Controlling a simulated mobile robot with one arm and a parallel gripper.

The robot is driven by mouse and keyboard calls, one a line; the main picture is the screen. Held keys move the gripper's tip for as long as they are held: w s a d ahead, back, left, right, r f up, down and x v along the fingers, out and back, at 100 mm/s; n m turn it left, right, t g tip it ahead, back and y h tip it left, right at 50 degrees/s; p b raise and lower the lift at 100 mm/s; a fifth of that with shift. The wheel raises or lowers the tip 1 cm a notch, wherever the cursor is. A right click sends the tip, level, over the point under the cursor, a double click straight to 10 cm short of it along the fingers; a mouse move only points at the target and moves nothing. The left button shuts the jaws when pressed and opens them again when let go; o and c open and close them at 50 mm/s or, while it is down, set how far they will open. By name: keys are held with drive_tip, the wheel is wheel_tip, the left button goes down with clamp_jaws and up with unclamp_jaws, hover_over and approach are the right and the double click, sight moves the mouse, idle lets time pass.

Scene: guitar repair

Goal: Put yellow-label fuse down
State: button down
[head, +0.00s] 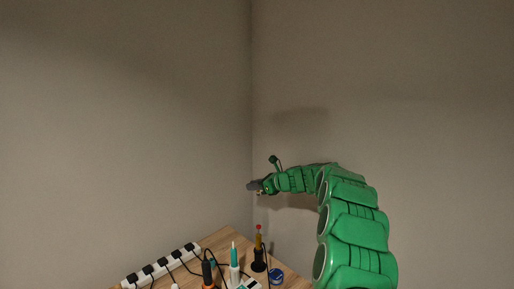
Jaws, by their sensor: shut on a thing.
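My gripper (257,187) is at the end of my green arm, in the middle of the head view. It is held in the air, above and behind the wooden table. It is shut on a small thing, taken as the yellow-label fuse. The fuse is too small and too hidden at this distance to make out its label or tilt. The gripper is clear of the table and touches nothing else that I can see.
The wooden table (222,239) fills the bottom middle. On it are a white power strip (160,266) with several black plugs, a teal-and-white tool (235,262), a red-tipped tool in a dark stand (258,262) and a blue round tin (276,278). Bare walls meet behind.

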drive_tip(key=d+r+m+t+h, duration=0.65)
drive_tip(key=d+r+m, duration=0.2)
drive_tip(key=d, duration=0.45)
drive_tip(key=shift+s+d+r+m+h, duration=0.8)
drive_tip(key=shift+s+d+m+h, duration=1.05)
drive_tip(key=shift+s, duration=1.65)
drive_tip(key=s+f+n+y, duration=0.3)
drive_tip(key=s+n, duration=0.1)
drive_tip(key=s, duration=0.7)
drive_tip(key=s+f+m+h, duration=0.3)
drive_tip(key=f+h, duration=0.1)
drive_tip(key=f, duration=0.8)
drive_tip(key=shift+s+f+m, duration=0.15)
drive_tip(key=shift+f+m, duration=0.1)
drive_tip(key=shift+m, duration=0.05)
drive_tip(key=shift+a, duration=0.15)
